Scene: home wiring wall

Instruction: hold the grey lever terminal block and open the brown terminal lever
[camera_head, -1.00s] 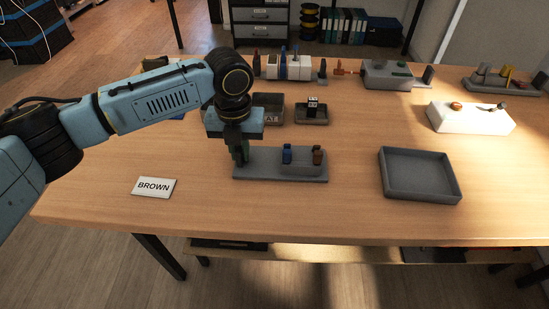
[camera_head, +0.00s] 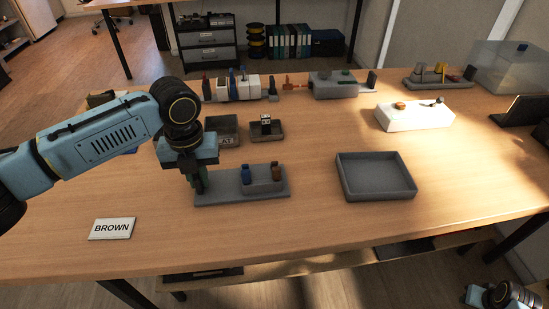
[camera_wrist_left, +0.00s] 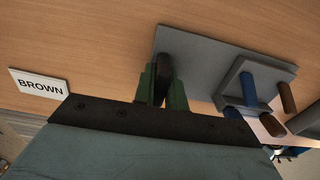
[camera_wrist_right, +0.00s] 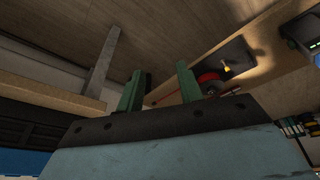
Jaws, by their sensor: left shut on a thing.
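The grey lever terminal block (camera_head: 266,189) sits on a grey base plate (camera_head: 223,184) on the table, with an upright blue lever (camera_head: 247,174) and a brown lever (camera_head: 276,172). Both levers also show in the left wrist view, the blue one (camera_wrist_left: 248,88) and the brown one (camera_wrist_left: 286,97). My left gripper (camera_head: 198,186) points down at the plate's left end. Its green fingers (camera_wrist_left: 164,78) are shut on a dark upright post there, left of the levers. My right gripper (camera_wrist_right: 158,88) has its fingers apart and empty. Part of my right arm shows low at the right in the head view.
A "BROWN" card (camera_head: 112,228) lies at the front left. An empty grey tray (camera_head: 376,194) stands right of the block. Small boxes (camera_head: 267,134) and a row of wiring parts (camera_head: 236,87) stand behind. A white block (camera_head: 415,117) is farther right. The table's front middle is clear.

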